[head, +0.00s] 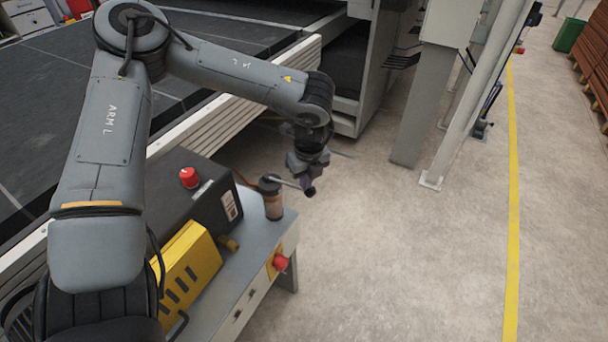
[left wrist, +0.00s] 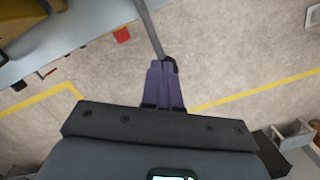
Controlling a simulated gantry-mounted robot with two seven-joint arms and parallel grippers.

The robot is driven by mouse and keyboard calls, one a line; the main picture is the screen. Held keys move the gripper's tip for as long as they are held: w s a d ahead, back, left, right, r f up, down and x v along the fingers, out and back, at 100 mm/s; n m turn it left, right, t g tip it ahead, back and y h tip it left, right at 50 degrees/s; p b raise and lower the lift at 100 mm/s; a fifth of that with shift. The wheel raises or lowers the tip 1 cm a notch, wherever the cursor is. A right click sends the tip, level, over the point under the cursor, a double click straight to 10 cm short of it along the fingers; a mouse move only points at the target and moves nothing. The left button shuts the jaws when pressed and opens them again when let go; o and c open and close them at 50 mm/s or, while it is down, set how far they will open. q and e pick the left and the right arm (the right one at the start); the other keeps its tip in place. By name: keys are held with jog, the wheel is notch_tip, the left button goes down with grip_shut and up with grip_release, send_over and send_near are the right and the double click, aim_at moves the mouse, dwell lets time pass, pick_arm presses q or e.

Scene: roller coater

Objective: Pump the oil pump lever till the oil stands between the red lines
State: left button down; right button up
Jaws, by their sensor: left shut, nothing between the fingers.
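The oil pump lever (head: 288,184) is a thin grey rod that sticks out to the right from the pump's top, with a dark knob (head: 310,191) at its end. The pump's reservoir (head: 273,206) is a small clear cylinder with brownish content on the cabinet's far corner. The red lines and oil level are too small to make out. My left gripper (head: 306,180) is shut and empty at the lever's knob end. In the left wrist view, the fingertips (left wrist: 162,64) meet beside the lever's rod (left wrist: 150,28); I cannot tell whether they touch it. My right gripper is not in view.
The grey cabinet (head: 247,272) carries a dark box with a red button (head: 189,178) and a yellow unit (head: 190,265). The large machine bed (head: 230,110) lies behind. A pale post (head: 470,100) stands right. Floor right of the cabinet is clear.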

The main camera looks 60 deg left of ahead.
pick_arm(q)
jog(key=d, duration=0.1)
jog(key=d+r, duration=0.1)
jog(key=shift+d, duration=0.4)
notch_tip(320, 180, up, 11)
jog(key=d+p, duration=0.1)
jog(key=p, duration=0.1)
jog(key=shift+f, duration=0.15)
dwell(1.0)
jog(key=shift+d, duration=0.1)
